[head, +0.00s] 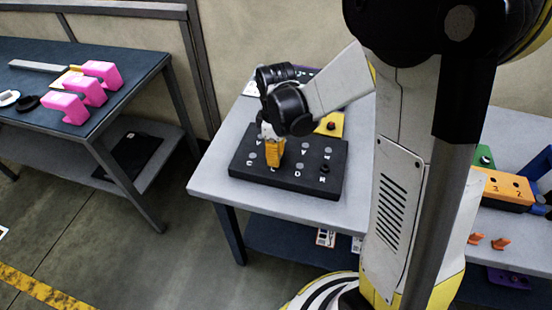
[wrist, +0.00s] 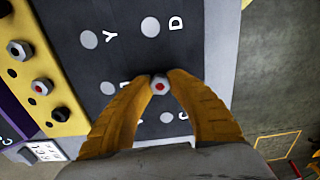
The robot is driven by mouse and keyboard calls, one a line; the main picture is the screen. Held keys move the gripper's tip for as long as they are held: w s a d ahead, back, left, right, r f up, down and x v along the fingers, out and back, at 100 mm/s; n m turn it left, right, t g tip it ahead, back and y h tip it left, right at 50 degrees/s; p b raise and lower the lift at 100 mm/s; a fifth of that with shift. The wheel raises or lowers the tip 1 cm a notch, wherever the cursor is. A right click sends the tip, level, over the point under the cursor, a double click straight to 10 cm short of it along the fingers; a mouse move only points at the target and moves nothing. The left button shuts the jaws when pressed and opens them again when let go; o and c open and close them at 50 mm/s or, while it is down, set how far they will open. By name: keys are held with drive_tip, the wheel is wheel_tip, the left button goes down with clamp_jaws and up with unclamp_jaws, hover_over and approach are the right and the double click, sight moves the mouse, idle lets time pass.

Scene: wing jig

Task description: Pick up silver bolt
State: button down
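The silver bolt (wrist: 160,85) has a hexagonal head with a red centre and shows in the wrist view. My gripper (wrist: 160,77) has its yellow fingertips close on both sides of the bolt, with no clear gap. In the head view my gripper (head: 273,162) points down over the dark lettered board (head: 240,165), and its fingers hide the bolt there. Whether the bolt is seated in the board or raised above it cannot be told.
Round grey spots and white letters mark the board on the grey table (head: 207,187). A yellow plate (wrist: 70,119) with bolts lies beside it. A table at left holds pink blocks (head: 90,88). Orange and blue fixtures (head: 505,190) stand at right.

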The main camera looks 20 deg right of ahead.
idle(0.3)
drive_tip(key=shift+r, duration=0.5)
drive_tip(key=r, duration=0.1)
drive_tip(key=r+p, duration=0.2)
drive_tip(key=r, duration=0.1)
drive_tip(key=shift+d, duration=0.3)
drive_tip(key=w+d+r+p, duration=0.1)
drive_tip(key=d+r+p, duration=0.2)
drive_tip(key=d+r, duration=0.3)
drive_tip(key=d, duration=0.5)
drive_tip(key=shift+w, duration=0.2)
